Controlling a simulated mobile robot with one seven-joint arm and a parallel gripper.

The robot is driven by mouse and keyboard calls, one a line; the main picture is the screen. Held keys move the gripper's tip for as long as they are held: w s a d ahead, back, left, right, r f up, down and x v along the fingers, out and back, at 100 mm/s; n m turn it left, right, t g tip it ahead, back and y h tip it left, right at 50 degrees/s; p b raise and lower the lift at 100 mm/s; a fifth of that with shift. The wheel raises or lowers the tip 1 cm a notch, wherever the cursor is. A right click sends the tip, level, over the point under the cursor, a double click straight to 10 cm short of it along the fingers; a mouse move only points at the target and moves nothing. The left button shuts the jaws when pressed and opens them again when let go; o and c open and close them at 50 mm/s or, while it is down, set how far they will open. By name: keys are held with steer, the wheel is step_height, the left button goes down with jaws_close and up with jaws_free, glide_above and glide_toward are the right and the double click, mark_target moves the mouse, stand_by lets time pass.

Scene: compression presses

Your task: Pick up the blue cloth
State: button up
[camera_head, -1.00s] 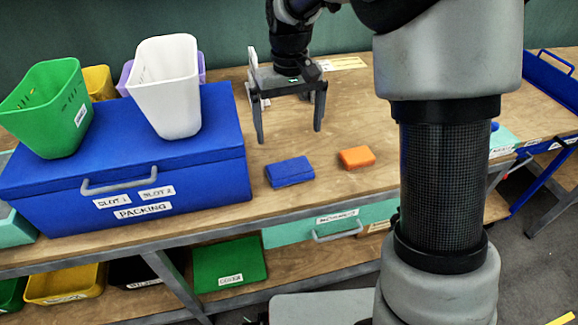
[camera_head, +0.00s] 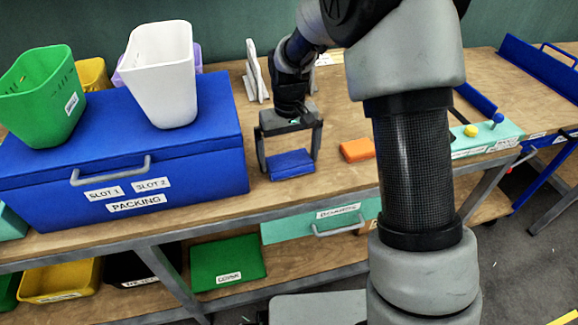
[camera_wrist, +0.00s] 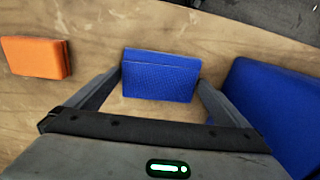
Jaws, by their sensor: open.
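The blue cloth (camera_head: 291,164) is a small folded block lying on the wooden bench top, right of the blue packing box. It also shows in the wrist view (camera_wrist: 160,76). My gripper (camera_head: 291,168) is open, with one finger on each side of the cloth. In the wrist view my gripper (camera_wrist: 158,82) has its fingertips reaching to the cloth's left and right edges. I cannot tell whether the fingers touch it. The cloth rests on the bench.
An orange block (camera_head: 357,150) lies just right of the cloth. The blue packing box (camera_head: 215,170) stands close on the left, with a green bin (camera_head: 40,100) and a white bin (camera_head: 160,75) on its lid. A white rack (camera_head: 256,72) stands behind. The bench's front edge is near.

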mark_target(289, 161)
steer(key=c, duration=0.7)
step_height(289, 161, up, 10)
steer(key=shift+p, duration=1.2)
steer(key=shift+c, duration=0.2)
